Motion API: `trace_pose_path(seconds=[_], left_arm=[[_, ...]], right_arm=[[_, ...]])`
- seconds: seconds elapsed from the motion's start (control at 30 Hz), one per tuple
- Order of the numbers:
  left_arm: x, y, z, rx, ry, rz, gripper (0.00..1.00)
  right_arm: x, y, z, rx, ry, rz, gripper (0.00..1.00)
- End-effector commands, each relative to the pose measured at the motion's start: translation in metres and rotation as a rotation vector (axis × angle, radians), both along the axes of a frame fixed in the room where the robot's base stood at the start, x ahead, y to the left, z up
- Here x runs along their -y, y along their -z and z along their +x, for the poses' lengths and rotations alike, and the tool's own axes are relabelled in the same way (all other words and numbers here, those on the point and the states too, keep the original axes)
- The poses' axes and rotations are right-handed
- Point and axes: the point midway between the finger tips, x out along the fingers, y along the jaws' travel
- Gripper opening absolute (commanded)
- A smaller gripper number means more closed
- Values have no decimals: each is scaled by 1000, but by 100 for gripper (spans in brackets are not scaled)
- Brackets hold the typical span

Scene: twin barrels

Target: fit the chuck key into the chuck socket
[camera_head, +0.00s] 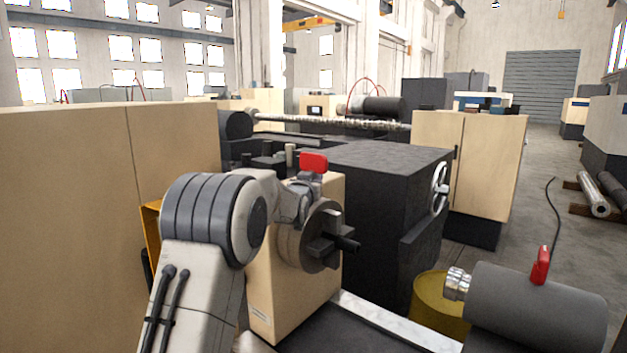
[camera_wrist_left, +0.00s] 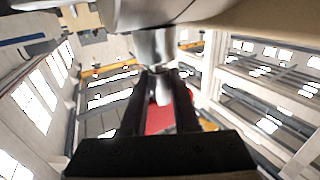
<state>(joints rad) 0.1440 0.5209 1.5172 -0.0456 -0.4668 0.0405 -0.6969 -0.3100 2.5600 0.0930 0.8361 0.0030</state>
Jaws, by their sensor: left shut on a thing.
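The lathe chuck (camera_head: 322,245) is a dark round body with stepped jaws, on the front of the beige headstock (camera_head: 262,285). My left arm reaches over its upper left side. My left gripper (camera_head: 303,198) is just above the chuck, shut on the chuck key, whose red handle (camera_head: 313,163) stands up above it. In the left wrist view the red part (camera_wrist_left: 159,118) shows between the two dark fingers (camera_wrist_left: 160,95). The key's lower end and the chuck socket are hidden or too small to make out, so I cannot tell whether they touch. My right gripper is out of view.
A large grey cylinder (camera_head: 535,310) with a red lever lies at the lower right, in front of a yellow drum (camera_head: 437,305). A dark machine block (camera_head: 385,205) with a handwheel (camera_head: 439,188) stands behind the chuck. A beige cabinet (camera_head: 75,220) fills the left. Open floor lies at the right.

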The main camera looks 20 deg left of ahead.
Motion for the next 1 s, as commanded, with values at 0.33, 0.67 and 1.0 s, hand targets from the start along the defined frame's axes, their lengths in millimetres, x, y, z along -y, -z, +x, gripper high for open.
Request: trace_pose_path(seconds=[0.33,0.67,1.0], left_arm=[[0,8,0,3,0,0,0],[0,7,0,1,0,0,64],[3,11,-27,2,0,0,64]], right_arm=[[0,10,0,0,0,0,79],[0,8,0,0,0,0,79],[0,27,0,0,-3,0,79]])
